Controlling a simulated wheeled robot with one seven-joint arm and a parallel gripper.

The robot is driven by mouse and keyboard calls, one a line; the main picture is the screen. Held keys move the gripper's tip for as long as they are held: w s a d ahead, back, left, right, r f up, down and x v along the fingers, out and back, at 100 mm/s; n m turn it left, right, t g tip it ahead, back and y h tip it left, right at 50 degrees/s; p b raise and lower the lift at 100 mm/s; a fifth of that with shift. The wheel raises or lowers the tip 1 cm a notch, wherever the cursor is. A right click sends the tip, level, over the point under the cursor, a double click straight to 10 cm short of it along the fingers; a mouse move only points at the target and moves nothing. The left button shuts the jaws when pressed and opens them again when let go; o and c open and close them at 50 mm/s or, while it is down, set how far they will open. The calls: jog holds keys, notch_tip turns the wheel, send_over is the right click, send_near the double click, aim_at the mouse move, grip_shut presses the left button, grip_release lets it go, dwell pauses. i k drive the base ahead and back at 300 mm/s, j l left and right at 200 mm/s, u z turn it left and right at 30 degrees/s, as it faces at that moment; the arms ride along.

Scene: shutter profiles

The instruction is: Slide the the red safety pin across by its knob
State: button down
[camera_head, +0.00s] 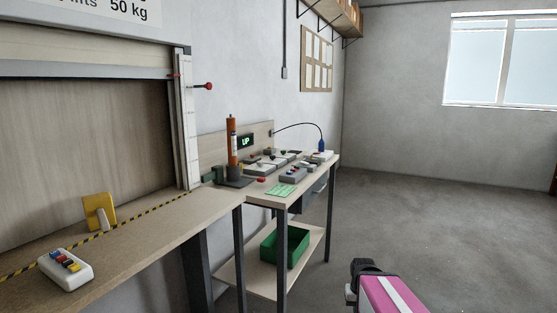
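The red safety pin (208,86) shows its round red knob on a thin shaft, sticking out to the right of the pale vertical guide rail (187,125) at the shutter's right edge. A small red piece shows on the rail's left side at about the same height. The slatted shutter (85,45) is above the wood-coloured opening. My arm's pink link with a white stripe is at the bottom, right of centre. Its dark end (367,268) is far from the pin, lower and to the right. I cannot make out fingers or anything held there.
A wooden counter (150,215) with a yellow-black striped line carries a yellow stand (98,212) and a white button box (65,270). A side table (255,197) holds an orange cylinder (232,140) and several devices; a green crate (285,245) sits below. The floor to the right is clear.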

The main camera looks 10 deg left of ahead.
aim_at(208, 86)
jog(key=u, duration=1.7)
